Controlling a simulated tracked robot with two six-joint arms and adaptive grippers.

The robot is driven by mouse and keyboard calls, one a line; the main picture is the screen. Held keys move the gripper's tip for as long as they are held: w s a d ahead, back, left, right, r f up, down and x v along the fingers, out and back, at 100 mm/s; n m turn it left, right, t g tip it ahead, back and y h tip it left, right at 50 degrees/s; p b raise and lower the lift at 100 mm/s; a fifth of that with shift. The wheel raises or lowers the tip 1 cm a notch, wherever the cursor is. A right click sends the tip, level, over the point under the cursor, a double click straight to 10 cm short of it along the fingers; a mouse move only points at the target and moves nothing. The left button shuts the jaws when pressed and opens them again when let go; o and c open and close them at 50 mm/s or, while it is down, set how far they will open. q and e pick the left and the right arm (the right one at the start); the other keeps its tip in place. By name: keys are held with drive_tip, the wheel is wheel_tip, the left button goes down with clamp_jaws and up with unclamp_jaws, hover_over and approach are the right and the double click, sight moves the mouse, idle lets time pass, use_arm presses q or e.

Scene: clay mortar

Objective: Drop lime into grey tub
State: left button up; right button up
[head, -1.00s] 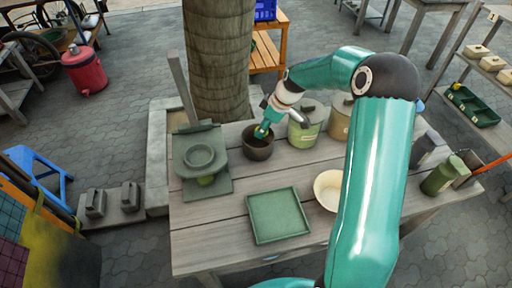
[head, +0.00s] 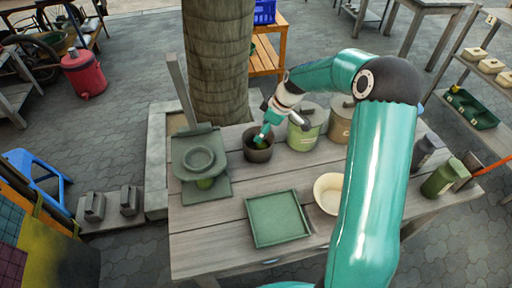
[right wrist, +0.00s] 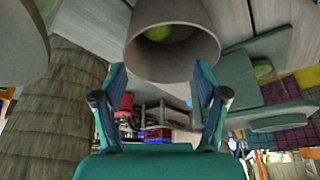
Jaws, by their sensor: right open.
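The grey tub (head: 257,155) is a small dark round pot near the back of the table, right of the press. In the right wrist view I look into its mouth (right wrist: 150,58). The lime (right wrist: 178,33) is a yellow-green ball lying inside the tub, partly hidden by its rim. My right gripper (head: 263,136) is over the tub's mouth in the head view. In the right wrist view its two fingers (right wrist: 160,92) are spread apart with nothing between them. My left gripper is not in view.
The green press (head: 203,160) stands left of the tub, with something green under it. Lidded green (head: 303,136) and tan (head: 340,125) canisters stand close on the right. A square green tray (head: 278,218) and a cream bowl (head: 326,200) lie in front.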

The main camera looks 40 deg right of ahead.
drive_tip(key=v, duration=1.1)
